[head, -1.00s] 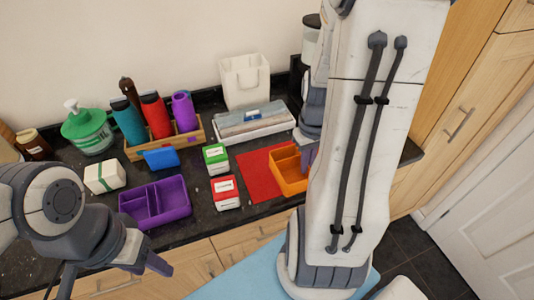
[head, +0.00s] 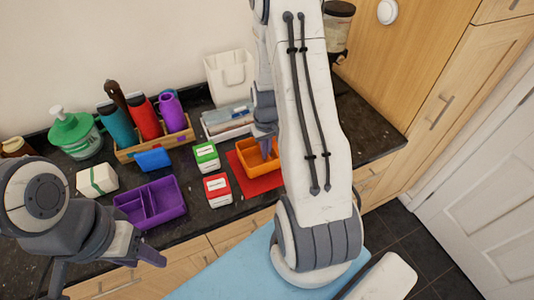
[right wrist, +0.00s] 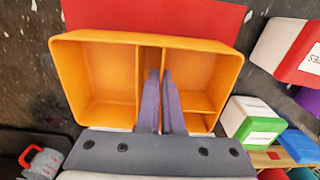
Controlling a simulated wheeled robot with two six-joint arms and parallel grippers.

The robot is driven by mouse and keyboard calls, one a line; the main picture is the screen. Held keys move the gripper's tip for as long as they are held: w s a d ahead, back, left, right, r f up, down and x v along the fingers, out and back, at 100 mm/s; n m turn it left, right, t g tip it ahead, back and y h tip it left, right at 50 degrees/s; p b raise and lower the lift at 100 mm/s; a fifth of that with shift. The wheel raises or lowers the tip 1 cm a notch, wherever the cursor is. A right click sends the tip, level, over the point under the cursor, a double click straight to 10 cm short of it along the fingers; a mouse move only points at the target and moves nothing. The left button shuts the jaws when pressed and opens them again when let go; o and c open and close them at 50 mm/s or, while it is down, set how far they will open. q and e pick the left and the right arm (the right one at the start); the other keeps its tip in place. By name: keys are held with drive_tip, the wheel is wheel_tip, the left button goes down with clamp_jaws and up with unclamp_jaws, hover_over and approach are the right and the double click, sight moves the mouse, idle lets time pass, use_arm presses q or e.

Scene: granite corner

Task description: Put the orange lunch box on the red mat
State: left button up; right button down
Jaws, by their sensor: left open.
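The orange lunch box (head: 258,158), an open tray with dividers, is over the red mat (head: 262,188) in the head view. Mat shows along its left and front sides; my right arm hides its right end. In the right wrist view the box (right wrist: 95,80) fills the middle, with the mat (right wrist: 150,15) past its far edge. My right gripper (right wrist: 162,75) has its fingers close together on a divider inside the box. I cannot tell whether the box touches the mat. My left gripper (head: 107,274) is open and empty, in front of the counter.
Left of the mat stand a red-and-white box (head: 217,190) and a green-and-white box (head: 206,157). A purple divided tray (head: 150,203) is further left. Behind are a wooden rack (head: 190,135) with bottles and a white tray (head: 228,122). Bare counter lies at the right (head: 365,125).

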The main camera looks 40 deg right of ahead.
drive_tip(key=shift+f, duration=1.05)
drive_tip(key=shift+f, duration=0.1)
drive_tip(key=shift+f, duration=0.15)
drive_tip(key=c, duration=1.1)
unclamp_jaws()
